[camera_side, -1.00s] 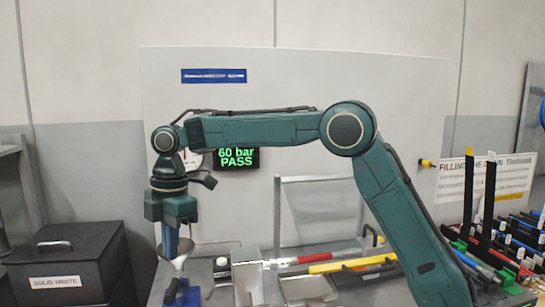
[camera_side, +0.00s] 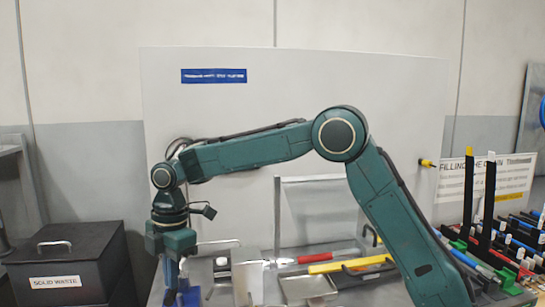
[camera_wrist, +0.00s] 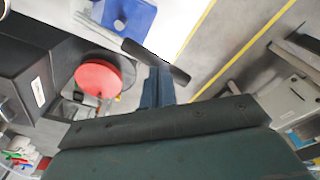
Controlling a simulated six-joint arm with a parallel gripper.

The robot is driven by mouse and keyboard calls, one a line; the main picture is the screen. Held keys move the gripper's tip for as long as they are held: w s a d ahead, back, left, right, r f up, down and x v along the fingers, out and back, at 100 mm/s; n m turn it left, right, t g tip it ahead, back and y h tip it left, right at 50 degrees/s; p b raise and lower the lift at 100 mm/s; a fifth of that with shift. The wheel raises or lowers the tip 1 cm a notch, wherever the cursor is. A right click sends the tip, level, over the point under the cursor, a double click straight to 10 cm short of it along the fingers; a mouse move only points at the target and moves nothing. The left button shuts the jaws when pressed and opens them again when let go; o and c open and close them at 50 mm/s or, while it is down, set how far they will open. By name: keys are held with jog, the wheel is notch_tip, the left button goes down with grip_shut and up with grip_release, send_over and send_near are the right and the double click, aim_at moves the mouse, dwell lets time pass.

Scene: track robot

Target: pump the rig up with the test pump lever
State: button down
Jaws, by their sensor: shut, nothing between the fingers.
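My gripper (camera_side: 171,283) is shut and empty, pointing down at the left end of the bench in the side view. It also shows in the wrist view (camera_wrist: 157,92). A dark bar (camera_wrist: 170,70), which looks like the test pump lever's handle, lies across its tip there; I cannot tell whether they touch. A blue block (camera_wrist: 132,15), probably the pump body, lies beyond the bar. Some of that blue (camera_side: 190,296) shows beside my gripper in the side view.
A black solid waste bin (camera_side: 70,265) stands at the left. A metal tray (camera_side: 307,287) and a yellow-handled tool (camera_side: 350,264) lie right of my gripper. A rack with coloured parts (camera_side: 500,255) stands at the far right. A red disc (camera_wrist: 100,77) shows in the wrist view.

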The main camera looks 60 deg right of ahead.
jog(key=shift+f, duration=0.35)
jog(key=shift+f, duration=1.3)
jog(key=d, duration=0.1)
jog(key=d+r, duration=0.1)
jog(key=d, duration=0.1)
jog(key=shift+s, duration=0.1)
jog(key=shift+r, duration=0.15)
notch_tip(320, 180, up, 12)
jog(key=d, duration=0.1)
jog(key=shift+f, duration=0.2)
dwell(0.3)
jog(key=shift+d, duration=0.1)
